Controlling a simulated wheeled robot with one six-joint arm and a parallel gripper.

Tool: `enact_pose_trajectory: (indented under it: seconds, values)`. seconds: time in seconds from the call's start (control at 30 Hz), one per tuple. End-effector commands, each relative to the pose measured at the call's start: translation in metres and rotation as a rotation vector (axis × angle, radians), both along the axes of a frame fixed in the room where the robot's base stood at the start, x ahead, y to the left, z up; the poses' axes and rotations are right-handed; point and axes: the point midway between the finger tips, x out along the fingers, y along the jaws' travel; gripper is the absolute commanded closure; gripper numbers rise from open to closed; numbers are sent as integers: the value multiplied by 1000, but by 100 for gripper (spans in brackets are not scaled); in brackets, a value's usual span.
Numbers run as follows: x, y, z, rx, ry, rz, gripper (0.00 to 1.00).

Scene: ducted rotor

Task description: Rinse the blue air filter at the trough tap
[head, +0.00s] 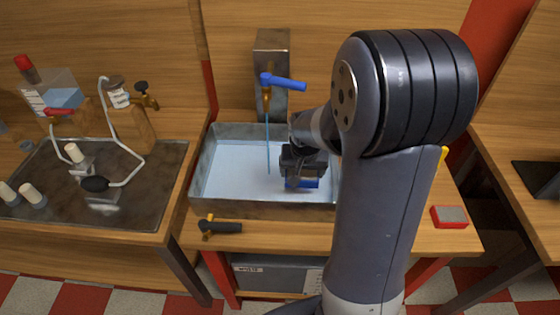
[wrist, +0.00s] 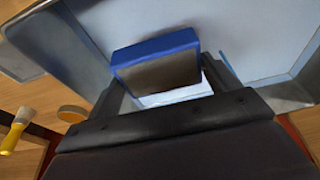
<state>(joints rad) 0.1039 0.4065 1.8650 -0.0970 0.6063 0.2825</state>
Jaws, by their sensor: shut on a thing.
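The blue air filter (head: 302,184) hangs from my gripper (head: 303,168), low over the metal trough (head: 262,207). In the wrist view the filter (wrist: 155,47) shows a blue frame and a grey-brown face, and it sits between my fingers. My gripper is shut on it. The trough tap (head: 284,83) has a blue lever and stands at the trough's back. A thin blue stream (head: 267,140) falls from it into the trough. The filter is to the right of the stream and apart from it. I cannot tell whether the filter touches the trough's floor.
A black-handled brass valve (head: 220,227) lies in front of the trough. A red block with a grey top (head: 450,216) lies on the bench to the right. A metal tray (head: 145,205) with glassware and tubing is at left. A yellow-handled brush (wrist: 16,130) shows in the wrist view.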

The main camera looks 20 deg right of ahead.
Motion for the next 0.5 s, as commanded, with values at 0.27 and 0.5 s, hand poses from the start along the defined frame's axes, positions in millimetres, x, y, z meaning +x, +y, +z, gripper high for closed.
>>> enact_pose_trajectory:
  seconds: [0.27, 0.5]
  values:
    - [-9, -4, 11, 0, -2, -1, 41]
    - [-27, -12, 26, 0, -1, -2, 41]
